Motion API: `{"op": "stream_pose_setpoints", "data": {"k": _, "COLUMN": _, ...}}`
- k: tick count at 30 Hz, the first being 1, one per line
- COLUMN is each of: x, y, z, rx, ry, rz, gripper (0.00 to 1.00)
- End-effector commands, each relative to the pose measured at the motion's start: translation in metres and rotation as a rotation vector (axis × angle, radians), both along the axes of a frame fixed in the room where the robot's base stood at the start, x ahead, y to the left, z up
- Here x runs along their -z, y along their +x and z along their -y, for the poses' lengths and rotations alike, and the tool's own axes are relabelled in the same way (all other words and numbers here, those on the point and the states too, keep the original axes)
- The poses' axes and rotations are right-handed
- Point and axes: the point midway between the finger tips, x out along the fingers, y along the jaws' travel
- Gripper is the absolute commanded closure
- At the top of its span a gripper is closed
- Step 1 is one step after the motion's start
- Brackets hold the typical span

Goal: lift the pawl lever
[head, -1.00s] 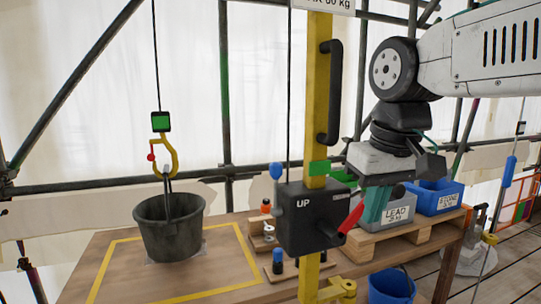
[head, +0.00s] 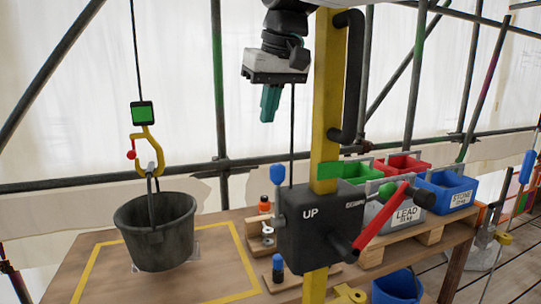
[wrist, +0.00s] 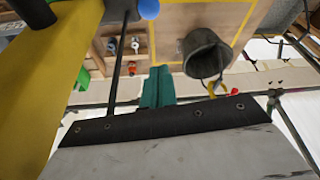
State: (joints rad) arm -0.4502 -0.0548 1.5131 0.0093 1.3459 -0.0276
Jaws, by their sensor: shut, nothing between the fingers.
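The winch box (head: 320,228), marked UP, sits on the yellow post. A short lever with a blue knob (head: 278,173) stands upright at its left side; I take this as the pawl lever. The blue knob (wrist: 148,9) also shows at the top of the wrist view. My gripper (head: 269,112) has its teal fingers closed and empty. It hangs left of the post, above the blue knob and apart from it. The closed fingers (wrist: 158,88) point toward the table in the wrist view. The red crank arm (head: 382,215) is on the box's right side.
A dark bucket (head: 157,232) hangs on a yellow hook (head: 147,150) over the taped square; I cannot tell whether it touches the table. The yellow post (head: 326,100) with its black handle (head: 348,75) stands beside my gripper. Blue (head: 445,190) and other bins sit at the right.

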Motion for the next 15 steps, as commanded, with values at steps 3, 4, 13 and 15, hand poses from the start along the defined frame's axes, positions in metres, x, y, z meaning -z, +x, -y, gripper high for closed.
{"op": "stream_pose_setpoints", "data": {"k": 3, "x": 0.000, "y": 0.000, "z": 0.000, "rx": 0.000, "ry": 0.000, "rz": -0.001, "gripper": 1.00}}
{"op": "stream_pose_setpoints", "data": {"k": 4, "x": 0.001, "y": 0.000, "z": 0.000, "rx": 0.000, "ry": 0.000, "rz": -0.001, "gripper": 1.00}}
{"op": "stream_pose_setpoints", "data": {"k": 13, "x": 0.035, "y": 0.010, "z": -0.005, "rx": 0.001, "ry": -0.002, "rz": -0.005, "gripper": 1.00}}
{"op": "stream_pose_setpoints", "data": {"k": 15, "x": 0.050, "y": 0.015, "z": -0.007, "rx": 0.001, "ry": -0.002, "rz": -0.005, "gripper": 1.00}}
